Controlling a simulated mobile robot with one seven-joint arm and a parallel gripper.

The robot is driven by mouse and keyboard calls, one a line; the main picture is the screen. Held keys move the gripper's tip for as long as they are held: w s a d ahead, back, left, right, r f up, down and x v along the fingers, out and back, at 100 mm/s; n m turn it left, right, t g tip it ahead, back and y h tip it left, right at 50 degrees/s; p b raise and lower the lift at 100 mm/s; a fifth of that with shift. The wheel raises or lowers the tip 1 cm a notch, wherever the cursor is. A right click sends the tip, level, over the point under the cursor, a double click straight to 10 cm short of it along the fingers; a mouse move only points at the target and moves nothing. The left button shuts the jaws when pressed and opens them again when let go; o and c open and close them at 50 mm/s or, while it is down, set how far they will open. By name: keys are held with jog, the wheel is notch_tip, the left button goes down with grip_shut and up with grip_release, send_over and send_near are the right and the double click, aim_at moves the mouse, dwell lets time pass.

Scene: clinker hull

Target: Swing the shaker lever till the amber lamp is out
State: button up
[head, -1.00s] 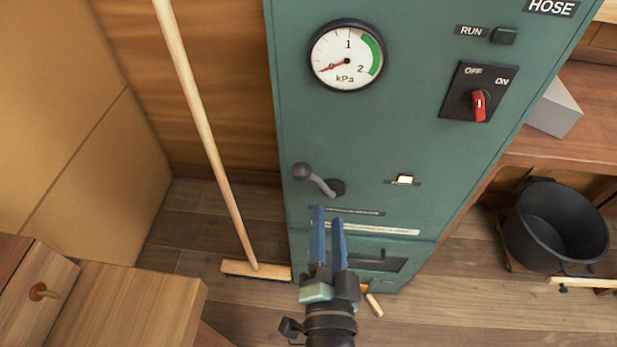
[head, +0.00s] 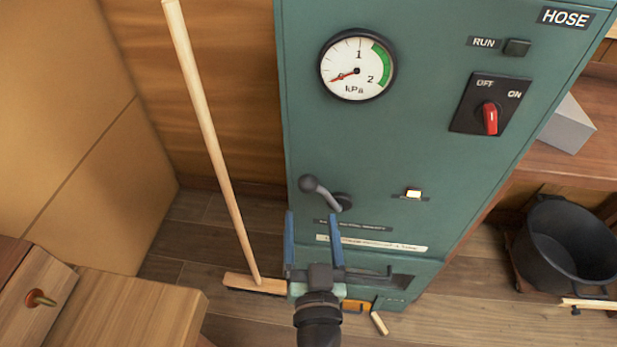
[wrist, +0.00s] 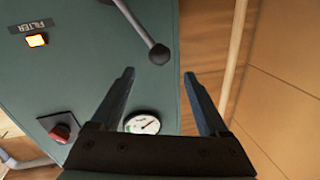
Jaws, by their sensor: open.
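The shaker lever (head: 322,191) is a grey arm with a round dark knob, on the front of the green cabinet. Its knob points up and left of its pivot. The amber lamp (head: 413,193) to its right is lit. In the wrist view the lever (wrist: 142,32) comes in from the top, and the lit lamp (wrist: 37,41) sits by a FILTER label. My gripper (head: 313,228) is open and empty, its blue fingers just below the lever in the head view. In the wrist view the knob lies beyond the fingertips, between their lines, apart from both.
The green cabinet (head: 420,120) carries a kPa gauge (head: 357,64) reading low, a red rotary switch (head: 490,118) and a dark RUN lamp (head: 517,47). A broom (head: 215,150) leans left of it. A black bucket (head: 568,245) stands right. A wooden box (head: 120,310) is front left.

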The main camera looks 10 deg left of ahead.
aim_at(309, 191)
jog(key=w, duration=0.3)
jog(key=w+a+p, duration=0.1)
jog(key=w, duration=0.2)
jog(key=w+a, duration=0.1)
jog(key=w, duration=0.2)
jog(key=shift+w, duration=0.35)
grip_shut()
dwell(1.0)
